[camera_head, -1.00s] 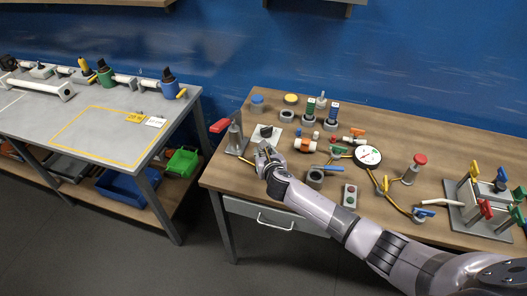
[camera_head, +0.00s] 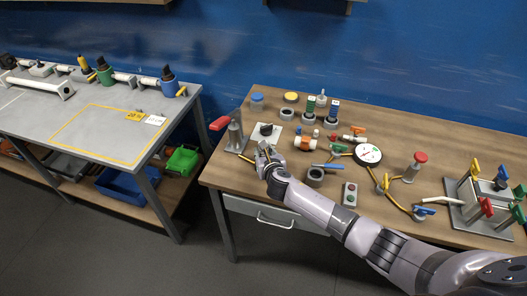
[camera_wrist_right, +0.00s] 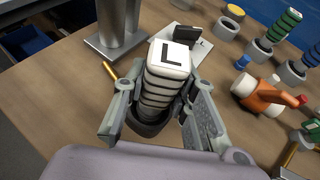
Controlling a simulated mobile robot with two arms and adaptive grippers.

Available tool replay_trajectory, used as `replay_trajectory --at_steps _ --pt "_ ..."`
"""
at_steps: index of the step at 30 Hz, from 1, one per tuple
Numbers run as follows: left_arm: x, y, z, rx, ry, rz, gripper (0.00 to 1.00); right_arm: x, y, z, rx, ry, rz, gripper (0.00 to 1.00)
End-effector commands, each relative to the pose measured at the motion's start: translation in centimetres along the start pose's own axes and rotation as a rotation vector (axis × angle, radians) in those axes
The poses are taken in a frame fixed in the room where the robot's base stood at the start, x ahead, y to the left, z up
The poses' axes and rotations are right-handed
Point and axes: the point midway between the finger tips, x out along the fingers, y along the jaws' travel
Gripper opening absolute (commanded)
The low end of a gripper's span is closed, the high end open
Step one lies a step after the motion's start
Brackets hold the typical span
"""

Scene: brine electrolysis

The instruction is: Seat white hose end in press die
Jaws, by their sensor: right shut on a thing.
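A ribbed white and black piece with a white top marked "L" (camera_wrist_right: 172,58), which looks like the white hose end, stands between the two fingers of my right gripper (camera_wrist_right: 163,112) in the right wrist view. The gripper is shut on it. A dark ring or collar (camera_wrist_right: 147,124) shows around its lower part; I cannot tell whether the piece is seated in it. In the head view my right gripper (camera_head: 265,160) is at the bench's left part, in front of the red-handled press (camera_head: 235,134). The press's steel post (camera_wrist_right: 118,22) shows in the wrist view. I cannot make out the die clearly.
Green (camera_head: 309,107) and blue (camera_head: 332,114) ribbed pieces stand in grey rings behind. An orange valve (camera_head: 304,143), a round gauge (camera_head: 368,154) and a clamp frame (camera_head: 482,205) are to the right. A grey table (camera_head: 75,120) stands left, across a gap.

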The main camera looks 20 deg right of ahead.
Motion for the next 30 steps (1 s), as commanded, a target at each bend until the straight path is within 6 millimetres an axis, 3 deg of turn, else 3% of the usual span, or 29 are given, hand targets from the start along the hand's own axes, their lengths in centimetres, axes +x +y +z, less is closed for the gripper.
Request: replay_trajectory --at_steps 25,26,30 --pt "-0.35 -0.03 -0.02 0.000 0.000 0.000 0.40 0.01 0.04 0.08 0.000 -0.002 0.001 0.00" --pt "-0.35 -0.02 -0.02 0.000 0.000 0.000 0.40 0.01 0.04 0.07 0.000 -0.002 0.001 0.26" --pt "-0.35 -0.03 -0.02 0.000 0.000 0.000 0.40 0.01 0.03 0.06 0.000 -0.002 0.001 0.36"
